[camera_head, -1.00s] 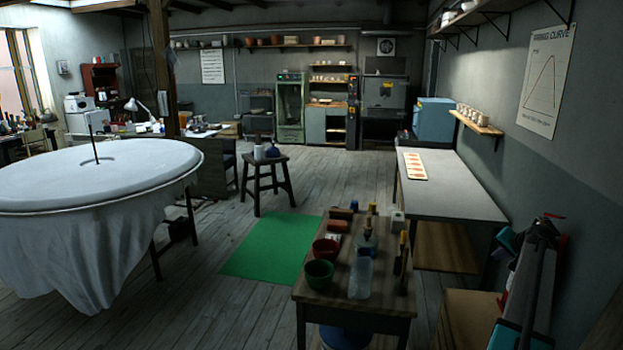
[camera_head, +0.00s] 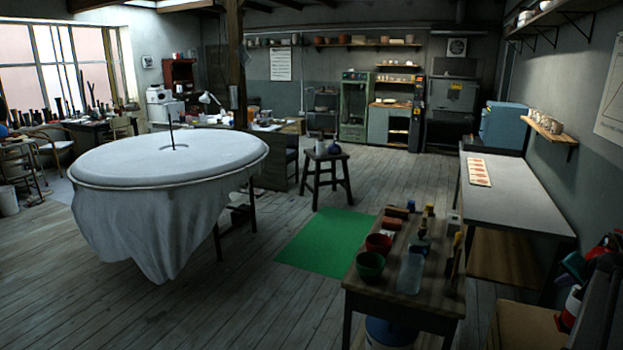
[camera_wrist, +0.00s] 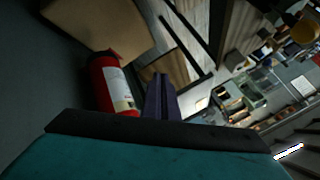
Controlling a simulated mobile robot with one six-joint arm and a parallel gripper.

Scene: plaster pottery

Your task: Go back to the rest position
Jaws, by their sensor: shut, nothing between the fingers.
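My gripper (camera_wrist: 160,98) shows in the wrist view as two dark purple fingers standing close together above the black and teal edge of my wrist. It is shut, with nothing seen between the fingers. The fingers point out over the floor area, with a red fire extinguisher (camera_wrist: 110,85) just to their left and a brown box (camera_wrist: 98,25) behind it. In the head view, dark and teal shapes crowd the lower right edge; I cannot tell clearly which of them are my arm.
A small wooden table (camera_head: 395,288) holds bowls, a jar and tools. A long grey-topped bench (camera_head: 520,205) runs along the right wall. A cloth-draped round table (camera_head: 165,160) stands left. A stool (camera_head: 324,182) stands beyond the green mat (camera_head: 325,240). Bare floor lies between.

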